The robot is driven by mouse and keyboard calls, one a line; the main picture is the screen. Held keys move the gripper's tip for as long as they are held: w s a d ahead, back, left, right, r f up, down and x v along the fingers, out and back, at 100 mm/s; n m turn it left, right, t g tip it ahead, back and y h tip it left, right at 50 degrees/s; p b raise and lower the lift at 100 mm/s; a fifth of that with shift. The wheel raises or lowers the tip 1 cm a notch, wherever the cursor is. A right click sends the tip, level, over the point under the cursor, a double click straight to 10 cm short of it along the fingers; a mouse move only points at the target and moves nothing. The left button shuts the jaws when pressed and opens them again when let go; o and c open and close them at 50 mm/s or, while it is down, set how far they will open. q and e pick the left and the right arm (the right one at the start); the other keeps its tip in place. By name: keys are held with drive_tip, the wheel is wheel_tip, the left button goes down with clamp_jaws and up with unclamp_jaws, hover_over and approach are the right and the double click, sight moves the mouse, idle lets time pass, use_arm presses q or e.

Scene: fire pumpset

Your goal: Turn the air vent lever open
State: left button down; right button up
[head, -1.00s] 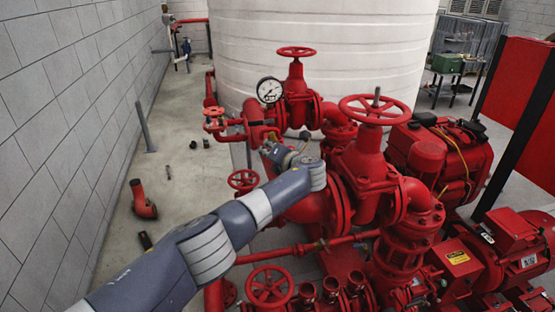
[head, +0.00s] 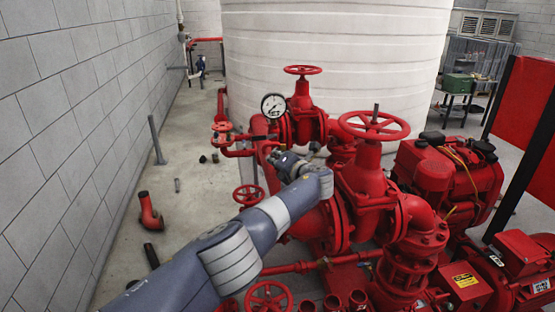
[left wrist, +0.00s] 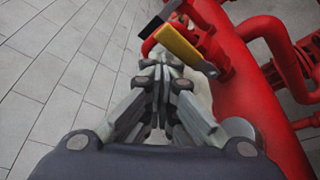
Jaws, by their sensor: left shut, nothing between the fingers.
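In the left wrist view, a lever with a yellow handle (left wrist: 186,47) sits on the red pipework just beyond and right of my fingertips. A second lever with a black handle (left wrist: 163,18) is above it. I cannot tell which is the air vent lever. My left gripper (left wrist: 163,66) is shut and empty, its tips close below the yellow handle; contact cannot be told. In the head view the left gripper (head: 277,157) is small, beside the red pump pipes, and the levers are not clear there. My right gripper is out of view.
A pressure gauge (head: 273,106) and red handwheels, including a large one (head: 374,125), stand around my left arm. A white tank (head: 335,60) is behind. Floor is clear along the grey wall, except for a loose red elbow pipe (head: 150,211) and small parts.

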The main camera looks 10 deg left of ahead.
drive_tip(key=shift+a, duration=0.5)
